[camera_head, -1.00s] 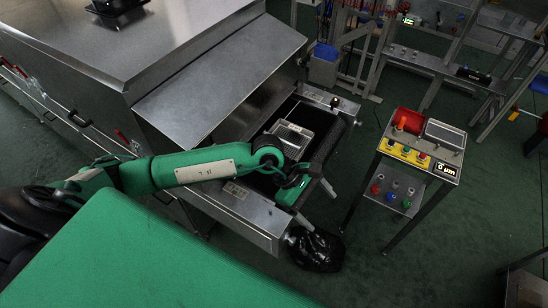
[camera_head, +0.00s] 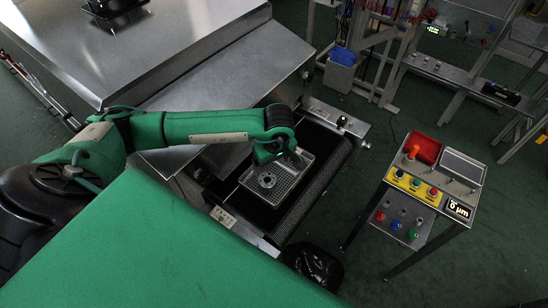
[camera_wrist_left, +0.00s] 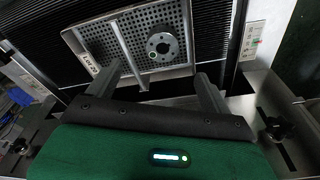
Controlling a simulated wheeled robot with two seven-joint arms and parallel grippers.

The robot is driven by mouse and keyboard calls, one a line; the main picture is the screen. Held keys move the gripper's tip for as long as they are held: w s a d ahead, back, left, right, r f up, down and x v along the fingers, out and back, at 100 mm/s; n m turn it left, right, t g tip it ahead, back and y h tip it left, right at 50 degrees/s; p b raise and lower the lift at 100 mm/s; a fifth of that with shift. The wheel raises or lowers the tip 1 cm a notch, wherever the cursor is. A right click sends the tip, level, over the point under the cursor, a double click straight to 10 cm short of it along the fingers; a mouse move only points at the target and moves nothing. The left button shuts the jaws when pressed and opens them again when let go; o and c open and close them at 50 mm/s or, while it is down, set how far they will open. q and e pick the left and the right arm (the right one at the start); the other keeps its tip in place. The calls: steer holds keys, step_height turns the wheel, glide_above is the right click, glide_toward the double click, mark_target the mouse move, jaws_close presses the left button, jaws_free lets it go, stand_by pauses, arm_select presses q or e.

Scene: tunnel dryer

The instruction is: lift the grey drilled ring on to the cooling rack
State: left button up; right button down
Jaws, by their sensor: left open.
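The grey drilled ring (camera_head: 267,180) lies flat on a perforated metal tray (camera_head: 251,187) at the dryer's outlet. In the left wrist view the ring (camera_wrist_left: 162,46) sits near the middle of the tray (camera_wrist_left: 88,58), beside a narrow metal bar. My left gripper (camera_head: 286,158) is above the tray's far side, apart from the ring. In the left wrist view its two fingers (camera_wrist_left: 157,72) are spread and empty, with the ring beyond them. My right gripper is not in view. I cannot identify the cooling rack in these frames.
A dark conveyor belt (camera_head: 318,185) with metal side rails surrounds the tray. The dryer's sloping steel hood (camera_head: 235,75) stands close behind my arm. A control stand (camera_head: 421,190) with a red bin is at the right. A black bag (camera_head: 313,263) lies below the outlet.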

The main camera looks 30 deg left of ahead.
mark_target(268, 180)
arm_select(q)
steer(key=f, duration=0.2)
steer(key=f+p, duration=0.1)
steer(key=f, duration=0.2)
steer(key=a+f+p, duration=0.1)
steer(key=f, duration=0.2)
steer(key=shift+w, duration=0.1)
steer(key=shift+a+f+p, duration=0.1)
steer(key=shift+a+p, duration=0.05)
steer(key=shift+p, duration=0.3)
steer(key=f, duration=0.1)
steer(key=f+p, duration=0.1)
steer(key=a+f+p, duration=0.1)
steer(key=shift+s+f, duration=0.15)
steer(key=shift+s, duration=0.1)
steer(key=shift+s+f, duration=0.25)
steer(key=shift+f, duration=0.05)
steer(key=shift+w+f, duration=0.25)
steer(key=shift+f, duration=0.1)
steer(key=shift+w+a+f, duration=0.1)
steer(key=shift+w+f, duration=0.05)
steer(key=shift+w, duration=0.05)
steer(key=shift+c, duration=0.9)
steer(key=c, duration=1.5)
steer(key=shift+w, duration=0.1)
jaws_close()
steer(key=shift+r, duration=0.3)
